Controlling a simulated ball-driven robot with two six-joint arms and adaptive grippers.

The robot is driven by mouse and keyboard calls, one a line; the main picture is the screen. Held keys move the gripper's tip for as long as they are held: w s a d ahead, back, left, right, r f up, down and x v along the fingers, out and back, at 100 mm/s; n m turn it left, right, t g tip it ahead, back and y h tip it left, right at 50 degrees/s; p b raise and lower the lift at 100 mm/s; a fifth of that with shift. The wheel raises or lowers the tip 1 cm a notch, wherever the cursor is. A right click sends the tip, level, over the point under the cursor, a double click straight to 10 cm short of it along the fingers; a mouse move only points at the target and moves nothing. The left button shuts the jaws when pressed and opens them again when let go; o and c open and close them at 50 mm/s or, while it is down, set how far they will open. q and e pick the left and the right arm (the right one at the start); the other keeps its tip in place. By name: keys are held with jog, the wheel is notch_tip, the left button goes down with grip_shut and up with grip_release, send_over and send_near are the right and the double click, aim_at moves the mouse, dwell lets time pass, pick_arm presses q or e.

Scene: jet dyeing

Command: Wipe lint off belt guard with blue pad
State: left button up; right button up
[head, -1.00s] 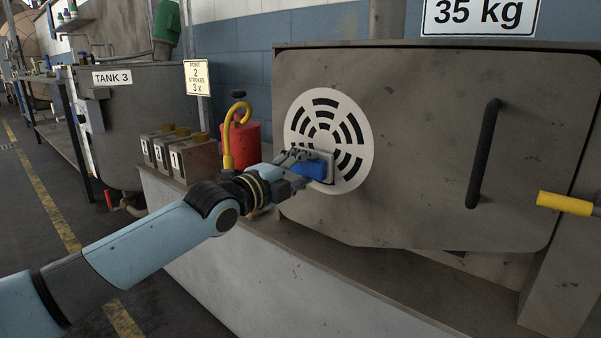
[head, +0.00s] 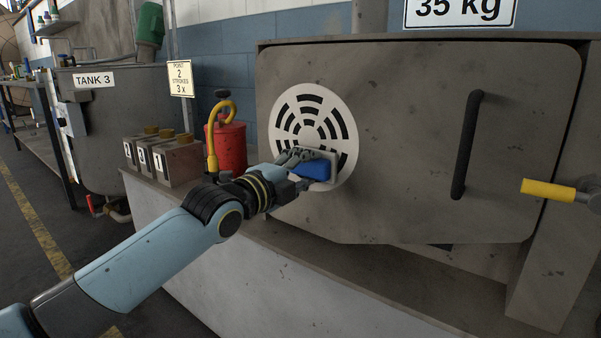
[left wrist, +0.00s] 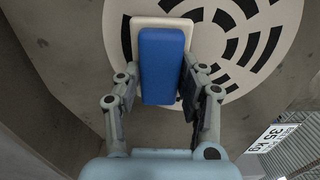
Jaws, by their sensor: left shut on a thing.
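The belt guard (head: 341,124) is a round white plate with black curved slots on the grey machine door. It also shows in the left wrist view (left wrist: 285,42). My left gripper (head: 306,166) is shut on the blue pad (head: 312,170), at the guard's lower part. In the left wrist view the blue pad (left wrist: 161,65) with its pale backing lies between the two fingers, in front of the guard. I cannot tell for sure whether it touches the guard. No lint can be made out. My right gripper is not in view.
A black door handle (head: 467,145) and a yellow lever (head: 548,189) are to the right. A red oil can (head: 231,147) and several numbered blocks (head: 178,162) stand on the ledge to the left. The ledge (head: 330,262) below the door is clear.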

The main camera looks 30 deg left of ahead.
pick_arm(q)
jog(key=shift+w+a, duration=0.2)
jog(key=shift+a, duration=0.9)
jog(key=shift+w+a, duration=0.15)
jog(key=shift+a, duration=0.8)
jog(key=shift+c, duration=0.5)
jog(key=shift+r, duration=0.1)
jog(key=s+p, duration=0.6)
jog(key=p, duration=0.2)
jog(key=shift+a, duration=0.15)
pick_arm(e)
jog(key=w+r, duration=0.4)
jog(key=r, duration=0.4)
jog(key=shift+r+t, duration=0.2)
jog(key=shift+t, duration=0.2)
